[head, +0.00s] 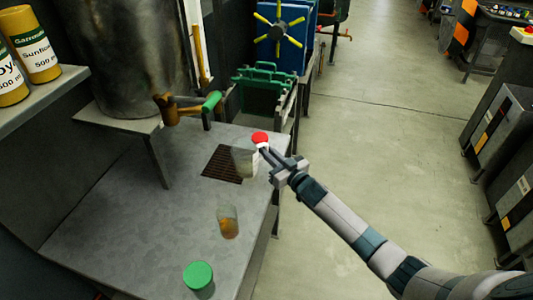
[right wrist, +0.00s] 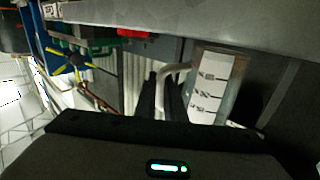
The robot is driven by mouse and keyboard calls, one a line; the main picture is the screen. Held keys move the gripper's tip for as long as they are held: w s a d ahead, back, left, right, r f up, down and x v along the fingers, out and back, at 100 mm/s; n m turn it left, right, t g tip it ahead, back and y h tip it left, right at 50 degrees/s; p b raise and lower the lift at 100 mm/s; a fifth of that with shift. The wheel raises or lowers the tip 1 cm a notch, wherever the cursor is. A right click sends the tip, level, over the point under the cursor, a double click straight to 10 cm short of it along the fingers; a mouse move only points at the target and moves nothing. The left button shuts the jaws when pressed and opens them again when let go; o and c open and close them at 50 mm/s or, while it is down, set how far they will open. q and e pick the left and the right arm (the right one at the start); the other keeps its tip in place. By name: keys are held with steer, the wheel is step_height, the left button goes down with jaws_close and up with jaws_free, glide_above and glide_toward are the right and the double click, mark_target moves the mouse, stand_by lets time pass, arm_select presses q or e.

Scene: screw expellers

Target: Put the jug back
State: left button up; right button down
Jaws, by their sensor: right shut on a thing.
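A translucent jug (head: 245,162) is at the right edge of the dark grate (head: 220,166) on the grey bench. My right gripper (head: 264,150) is at the jug's right side. In the right wrist view the jug (right wrist: 212,85) shows a pale handle and a white panel with dark markings. The right gripper's dark fingers (right wrist: 166,95) are shut on the handle. I cannot tell whether the jug's base touches the grate. My left gripper is not in view.
A red round cap (head: 260,138) shows just beyond the right fingertips. A glass with amber contents (head: 228,222) and a green-lidded jar (head: 199,275) stand nearer on the bench (head: 130,215). A tap with a green handle (head: 210,101) is beyond the grate. The bench's left part is clear.

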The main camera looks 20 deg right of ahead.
steer(key=shift+f, duration=0.55)
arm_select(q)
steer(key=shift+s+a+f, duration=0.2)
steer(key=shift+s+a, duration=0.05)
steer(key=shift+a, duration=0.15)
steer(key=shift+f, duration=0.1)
arm_select(e)
steer(key=shift+f, duration=0.1)
steer(key=c, duration=1.8)
jaws_free()
steer(key=shift+c, duration=0.2)
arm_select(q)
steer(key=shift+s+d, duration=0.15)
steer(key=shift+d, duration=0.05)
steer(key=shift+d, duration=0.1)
